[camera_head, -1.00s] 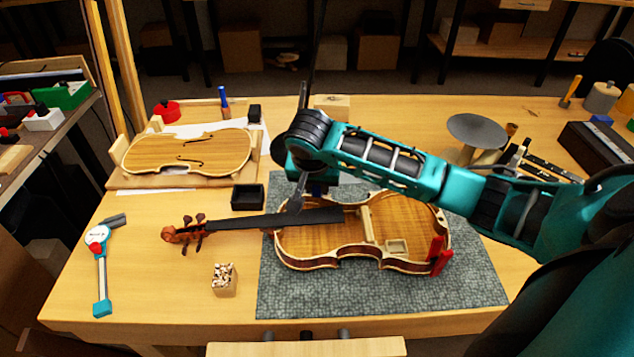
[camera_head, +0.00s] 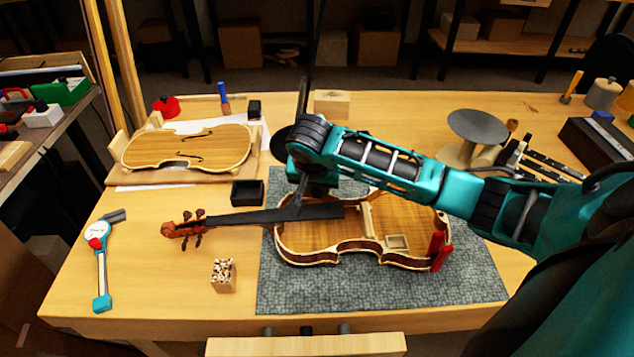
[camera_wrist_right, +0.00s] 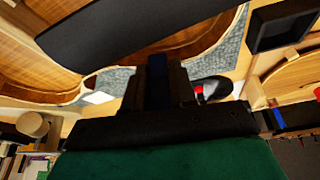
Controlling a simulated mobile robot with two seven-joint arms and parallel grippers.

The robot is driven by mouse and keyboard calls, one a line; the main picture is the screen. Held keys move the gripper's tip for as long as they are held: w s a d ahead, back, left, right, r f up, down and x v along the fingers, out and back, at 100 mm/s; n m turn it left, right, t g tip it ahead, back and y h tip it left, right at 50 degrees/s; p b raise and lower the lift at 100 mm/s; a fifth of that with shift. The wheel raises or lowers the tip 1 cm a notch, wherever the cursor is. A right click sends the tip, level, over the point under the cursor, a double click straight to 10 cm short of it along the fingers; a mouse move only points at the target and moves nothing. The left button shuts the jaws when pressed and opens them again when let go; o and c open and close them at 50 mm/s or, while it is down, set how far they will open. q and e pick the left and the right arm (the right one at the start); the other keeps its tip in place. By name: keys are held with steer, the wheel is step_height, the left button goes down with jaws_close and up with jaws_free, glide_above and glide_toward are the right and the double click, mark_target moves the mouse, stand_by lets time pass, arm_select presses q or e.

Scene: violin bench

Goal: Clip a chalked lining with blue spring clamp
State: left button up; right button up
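The open violin body (camera_head: 330,250) lies on a grey mat, its pale lining (camera_head: 300,262) running along the rib edge. I cannot make out chalk marks in the head view; a small white patch (camera_wrist_right: 98,97) shows beside the rim in the wrist view. My right gripper (camera_head: 317,190) is above the upper end of the body, near the neck. In the right wrist view its dark fingers are closed on a blue piece (camera_wrist_right: 157,70), which looks like the blue spring clamp. The clamp's jaws are mostly hidden. My left gripper is out of view.
The neck with its black fingerboard (camera_head: 270,217) reaches left from the body. A black tray (camera_head: 247,193), a box of small pieces (camera_head: 223,276) and a violin plate (camera_head: 185,150) lie left. The grey mat's (camera_head: 380,292) front is clear.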

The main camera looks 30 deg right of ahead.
steer(key=o, duration=0.5)
steer(key=v, duration=1.3)
steer(key=shift+w, duration=0.2)
